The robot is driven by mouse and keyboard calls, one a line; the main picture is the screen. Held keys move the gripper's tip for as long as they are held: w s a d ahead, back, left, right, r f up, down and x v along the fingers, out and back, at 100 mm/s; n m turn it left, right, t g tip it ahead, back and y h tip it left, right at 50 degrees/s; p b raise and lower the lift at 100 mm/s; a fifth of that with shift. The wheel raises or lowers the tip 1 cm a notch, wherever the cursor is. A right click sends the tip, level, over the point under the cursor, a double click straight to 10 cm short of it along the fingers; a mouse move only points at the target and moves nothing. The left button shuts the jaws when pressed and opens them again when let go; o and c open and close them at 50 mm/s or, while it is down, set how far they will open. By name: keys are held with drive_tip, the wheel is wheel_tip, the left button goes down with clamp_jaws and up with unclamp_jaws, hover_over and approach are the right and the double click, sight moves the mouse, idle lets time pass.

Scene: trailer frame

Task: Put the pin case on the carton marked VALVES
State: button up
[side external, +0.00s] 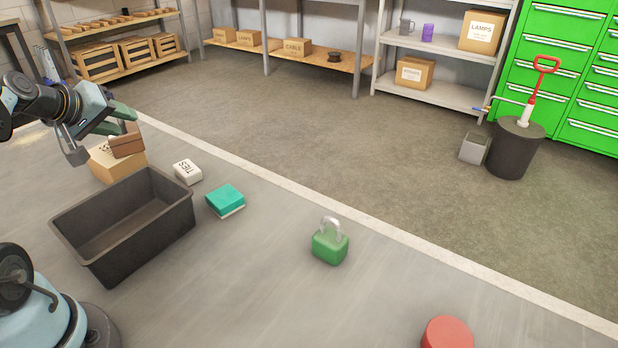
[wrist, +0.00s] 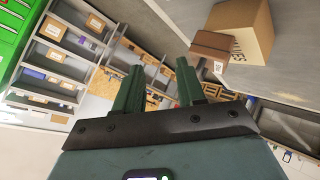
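A brown box, which I take to be the pin case (side external: 127,145), sits on top of the tan carton (side external: 112,168) behind the black bin. In the wrist view the brown box (wrist: 212,44) shows a small white label and overlaps the carton (wrist: 252,22), whose printed word is partly covered, ending in "ES". My gripper (side external: 100,132) is beside and partly in front of the brown box in the side view. In the wrist view its two fingers (wrist: 158,68) are spread with nothing between them, and the brown box is outside them.
An empty black bin (side external: 125,215) stands in front of the carton. Shelves and a green cabinet (side external: 565,70) line the back.

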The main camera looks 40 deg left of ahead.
drive_tip(key=d+f+m+g+h, duration=0.1)
drive_tip(key=d+f+m+h, duration=0.1)
drive_tip(key=d+m, duration=0.4)
drive_tip(key=d+f+m+g+h, duration=0.1)
drive_tip(key=d+f+m, duration=0.2)
drive_tip(key=d, duration=1.1)
drive_tip(key=m, duration=0.3)
drive_tip(key=shift+w+d+m+g+h, duration=0.25)
drive_tip(key=shift+d+m+g+h, duration=0.05)
drive_tip(key=shift+d+m+h, duration=0.1)
